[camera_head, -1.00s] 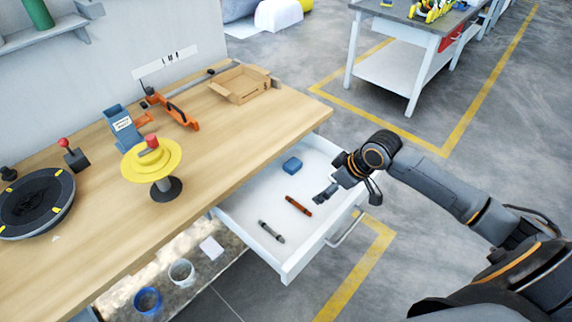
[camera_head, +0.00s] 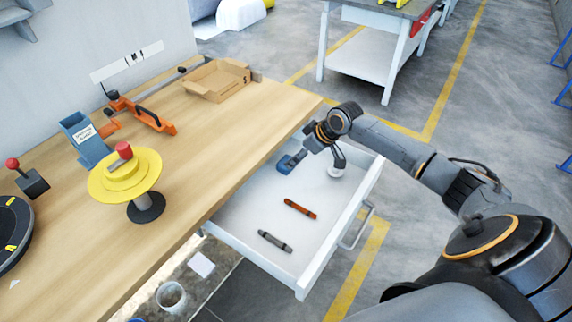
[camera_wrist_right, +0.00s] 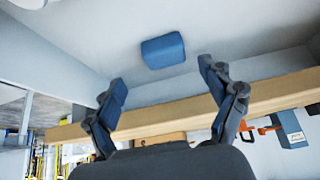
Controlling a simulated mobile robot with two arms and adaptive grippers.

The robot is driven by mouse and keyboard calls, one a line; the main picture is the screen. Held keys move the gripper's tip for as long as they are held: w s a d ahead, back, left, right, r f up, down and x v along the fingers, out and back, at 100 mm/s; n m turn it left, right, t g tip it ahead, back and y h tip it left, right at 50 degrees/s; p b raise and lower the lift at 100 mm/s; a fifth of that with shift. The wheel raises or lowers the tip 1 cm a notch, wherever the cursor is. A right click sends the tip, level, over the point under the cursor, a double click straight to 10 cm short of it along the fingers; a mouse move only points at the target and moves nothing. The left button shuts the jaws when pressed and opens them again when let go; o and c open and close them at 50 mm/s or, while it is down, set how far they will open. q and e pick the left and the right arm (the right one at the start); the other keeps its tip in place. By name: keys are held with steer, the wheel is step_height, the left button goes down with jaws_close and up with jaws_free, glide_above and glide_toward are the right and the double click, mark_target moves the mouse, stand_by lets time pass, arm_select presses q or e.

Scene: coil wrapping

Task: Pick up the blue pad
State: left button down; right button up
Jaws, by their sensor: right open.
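The blue pad (camera_head: 286,165) lies in the open white drawer (camera_head: 257,212), near its far end. In the head view part of the pad is hidden by my right gripper (camera_head: 316,163). In the right wrist view the pad (camera_wrist_right: 163,50) is fully visible as a rounded blue block on the white drawer floor. There it sits just beyond the spread fingertips of my right gripper (camera_wrist_right: 163,77), roughly centred between them. The right gripper is open, with nothing between its fingers. My left gripper is not in view.
An orange-brown marker-like piece (camera_head: 300,209) and a grey one (camera_head: 275,241) lie in the same drawer. The drawer walls and the wooden tabletop edge (camera_head: 243,166) are close by. A yellow spool (camera_head: 125,178) and a cardboard box (camera_head: 217,80) stand on the table.

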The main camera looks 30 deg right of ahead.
mark_target(280, 167)
steer(key=shift+w+a+f, duration=0.1)
steer(key=shift+w+f, duration=0.05)
steer(key=shift+f, duration=0.05)
steer(key=x, duration=0.4)
steer(key=shift+a+p, duration=0.3)
steer(key=shift+w+a+f, duration=0.1)
steer(key=shift+w+f, duration=0.1)
steer(key=shift+f, duration=0.25)
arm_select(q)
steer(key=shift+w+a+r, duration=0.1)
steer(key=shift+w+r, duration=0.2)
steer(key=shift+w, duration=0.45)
arm_select(e)
steer(key=c, duration=1)
